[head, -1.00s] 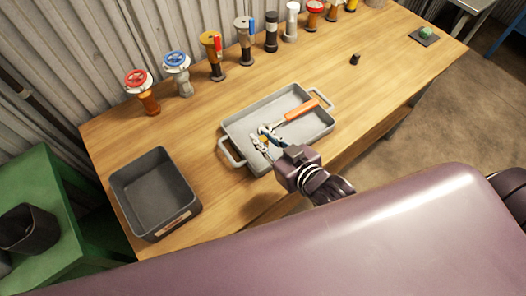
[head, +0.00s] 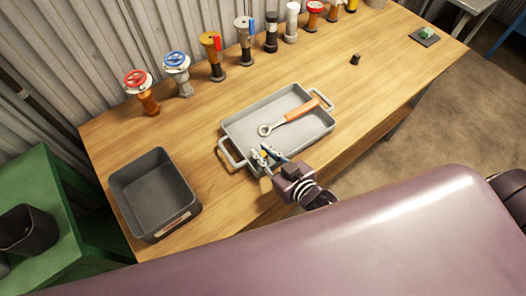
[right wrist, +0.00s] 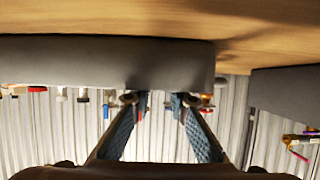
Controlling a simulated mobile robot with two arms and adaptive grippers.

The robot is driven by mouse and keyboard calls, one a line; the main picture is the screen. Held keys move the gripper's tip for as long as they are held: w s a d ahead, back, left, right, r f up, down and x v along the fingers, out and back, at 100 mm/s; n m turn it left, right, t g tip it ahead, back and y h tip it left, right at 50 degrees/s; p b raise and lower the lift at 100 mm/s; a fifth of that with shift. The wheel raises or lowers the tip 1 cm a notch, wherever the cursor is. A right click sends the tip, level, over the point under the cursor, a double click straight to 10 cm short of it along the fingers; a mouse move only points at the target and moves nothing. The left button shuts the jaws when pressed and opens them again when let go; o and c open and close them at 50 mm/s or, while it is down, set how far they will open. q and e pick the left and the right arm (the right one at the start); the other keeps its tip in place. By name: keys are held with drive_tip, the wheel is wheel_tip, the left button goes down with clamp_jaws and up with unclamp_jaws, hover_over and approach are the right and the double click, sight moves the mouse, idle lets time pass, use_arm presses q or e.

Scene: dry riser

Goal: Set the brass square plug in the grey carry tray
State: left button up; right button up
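The grey carry tray (head: 236,128), with a handle at each end, stands on the wooden bench. An orange-handled ring spanner (head: 300,111) lies in it. My right gripper (head: 264,153) is at the tray's near-left side, by its front rim. In the right wrist view its two blue-padded fingers (right wrist: 158,100) are apart, with no object clearly visible between them, and the tray's grey side (right wrist: 70,62) is close by. A small yellow patch shows between the fingers in the head view; I cannot tell whether it is the brass square plug. My left gripper is not in view.
A dark grey bin (head: 123,196) stands left of the tray. Several valves, including a red-wheeled one (head: 148,100), line the back of the bench. A small dark cylinder (head: 355,59) stands to the right. The bench between the tray and that cylinder is clear.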

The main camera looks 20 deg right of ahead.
drive_tip(key=o, duration=0.4)
drive_tip(key=shift+c, duration=0.2)
drive_tip(key=shift+r, duration=0.1)
drive_tip(key=shift+s+r, duration=0.1)
drive_tip(key=b+v, duration=0.1)
drive_tip(key=v, duration=0.9)
drive_tip(key=shift+s+d+r, duration=0.1)
drive_tip(key=shift+s+d, duration=0.05)
drive_tip(key=shift+s, duration=0.1)
drive_tip(key=shift+s+d+r, duration=0.15)
drive_tip(key=shift+s+r, duration=0.15)
drive_tip(key=shift+s, duration=0.15)
